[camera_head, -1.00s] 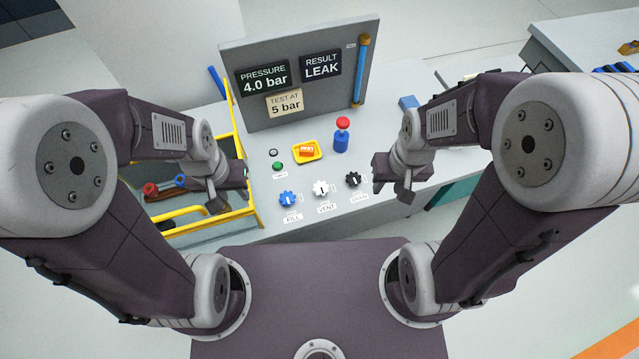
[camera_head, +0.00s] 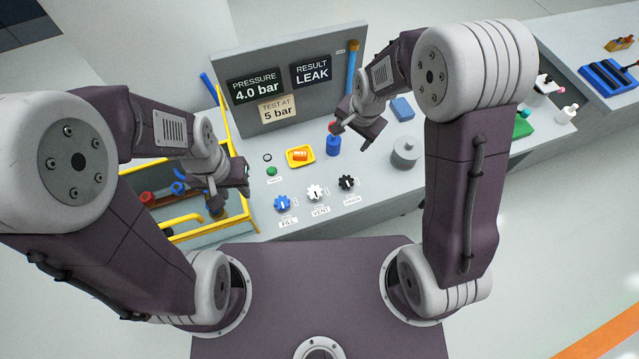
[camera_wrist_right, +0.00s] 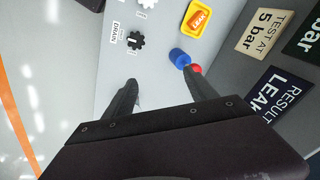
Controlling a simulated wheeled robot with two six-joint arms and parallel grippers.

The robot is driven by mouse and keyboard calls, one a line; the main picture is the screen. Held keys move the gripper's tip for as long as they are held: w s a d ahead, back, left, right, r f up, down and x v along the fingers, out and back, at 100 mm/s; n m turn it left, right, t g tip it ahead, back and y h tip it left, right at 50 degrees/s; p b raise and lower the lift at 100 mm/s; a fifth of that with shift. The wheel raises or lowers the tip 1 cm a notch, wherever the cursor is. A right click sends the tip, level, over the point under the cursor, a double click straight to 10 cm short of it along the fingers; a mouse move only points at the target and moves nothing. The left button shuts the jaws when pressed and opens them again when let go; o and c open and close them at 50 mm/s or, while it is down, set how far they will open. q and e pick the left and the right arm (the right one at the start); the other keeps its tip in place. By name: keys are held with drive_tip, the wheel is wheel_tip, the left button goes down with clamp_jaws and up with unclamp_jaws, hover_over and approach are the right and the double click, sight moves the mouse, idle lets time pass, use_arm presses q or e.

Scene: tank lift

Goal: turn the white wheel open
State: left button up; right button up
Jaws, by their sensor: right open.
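The white wheel (camera_head: 315,192) stands on the bench top above the VENT label, between the blue FILL wheel (camera_head: 282,203) and the black DRAIN wheel (camera_head: 347,182). In the right wrist view the white wheel (camera_wrist_right: 147,3) is cut off by the top edge, beside the black wheel (camera_wrist_right: 135,40). My right gripper (camera_head: 350,138) is open above the bench, up and to the right of the white wheel, near the red-topped blue bottle (camera_head: 333,146). My left gripper (camera_head: 235,192) is over the yellow-railed area, left of the wheels; its jaws are too unclear to judge.
A panel reads PRESSURE 4.0 bar, RESULT LEAK (camera_head: 312,69) and TEST AT 5 bar. A yellow tray (camera_head: 300,156) with an orange item, a green button (camera_head: 272,171) and a grey cylinder (camera_head: 405,152) are on the bench. A yellow rail (camera_head: 205,229) stands at left.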

drive_tip(key=w+a+f+g+p, duration=0.1)
drive_tip(key=a+f+p, duration=0.2)
drive_tip(key=a+f, duration=0.3)
drive_tip(key=n+g+p, duration=0.2)
hover_over(315, 191)
wheel_tip(315, 191, down, 5)
drive_tip(key=shift+h, duration=0.3)
wheel_tip(315, 191, down, 8)
drive_tip(key=shift+f+p, duration=0.1)
drive_tip(key=shift+p, duration=0.75)
drive_tip(key=shift+f, duration=0.6)
drive_tip(key=shift+c, duration=0.4)
drive_tip(key=c, duration=1.3)
drive_tip(key=shift+n, duration=0.3)
